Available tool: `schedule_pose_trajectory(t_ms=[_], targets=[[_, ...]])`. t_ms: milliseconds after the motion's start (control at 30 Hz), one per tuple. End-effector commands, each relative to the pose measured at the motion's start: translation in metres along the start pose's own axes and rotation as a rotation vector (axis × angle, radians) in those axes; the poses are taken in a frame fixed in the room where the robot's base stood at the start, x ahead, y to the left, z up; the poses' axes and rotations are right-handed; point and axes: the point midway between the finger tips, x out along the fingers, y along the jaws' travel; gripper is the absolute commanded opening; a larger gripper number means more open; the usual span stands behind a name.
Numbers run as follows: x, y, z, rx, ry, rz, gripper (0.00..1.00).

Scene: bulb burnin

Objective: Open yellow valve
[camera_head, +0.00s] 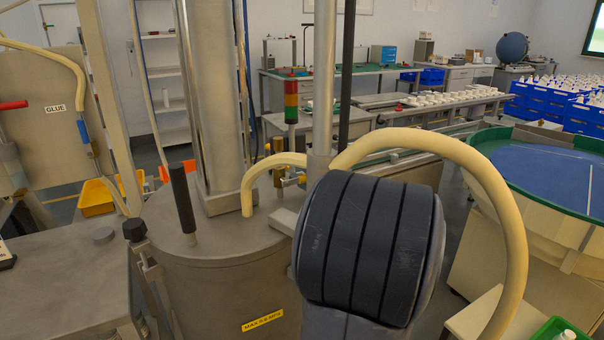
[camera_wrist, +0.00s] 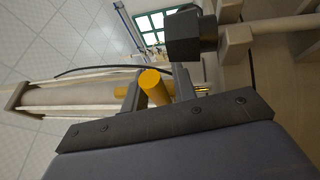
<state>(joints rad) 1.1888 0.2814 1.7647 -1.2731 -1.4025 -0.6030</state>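The yellow valve (camera_head: 293,181) sits on a thin fitting on top of the metal tank, beside a cream hose. In the wrist view the yellow handle (camera_wrist: 153,86) is a short round bar between the two grey fingers of my gripper (camera_wrist: 158,88). The handle lies close to both fingers. I cannot tell whether they press on it. In the head view my arm's dark rounded end hides the fingers.
The metal tank (camera_head: 226,260) carries a black-gripped lever (camera_head: 183,199) and a tall column. A thick cream hose (camera_head: 505,215) arches around the right of my arm. In the wrist view a dark block (camera_wrist: 190,36) stands just beyond the right finger.

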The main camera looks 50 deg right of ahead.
Motion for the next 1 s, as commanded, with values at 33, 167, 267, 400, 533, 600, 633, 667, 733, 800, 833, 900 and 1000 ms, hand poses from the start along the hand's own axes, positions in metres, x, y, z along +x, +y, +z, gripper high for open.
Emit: schedule_pose_trajectory(t_ms=[33, 167, 267, 400, 533, 600, 633, 667, 733, 800, 833, 900, 1000], targets=[[-0.0001, 0.0001, 0.0, 0.0, 0.0, 0.0, 0.22], [-0.0002, 0.0001, -0.0001, 0.0, 0.0, 0.0, 0.12], [-0.0002, 0.0001, -0.0001, 0.0, 0.0, 0.0, 0.03], [-0.0002, 0.0001, -0.0001, 0.0, 0.0, 0.0, 0.0], [-0.0002, 0.0, -0.0001, 0.0, 0.0, 0.0, 0.0], [-0.0003, 0.0, -0.0001, 0.0, 0.0, 0.0, 0.0], [-0.0003, 0.0, -0.0001, 0.0, 0.0, 0.0, 0.0], [-0.0003, -0.0001, -0.0002, -0.001, 0.001, -0.001, 0.0], [-0.0003, -0.0003, -0.0003, -0.018, 0.005, -0.007, 0.0], [-0.0001, 0.0004, -0.0008, -0.059, 0.014, -0.022, 0.0], [0.0001, 0.0011, -0.0009, -0.083, 0.019, -0.031, 0.0], [0.0006, 0.0034, -0.001, -0.138, 0.03, -0.054, 0.0], [0.0019, 0.0078, -0.0015, -0.209, 0.046, -0.084, 0.0]])
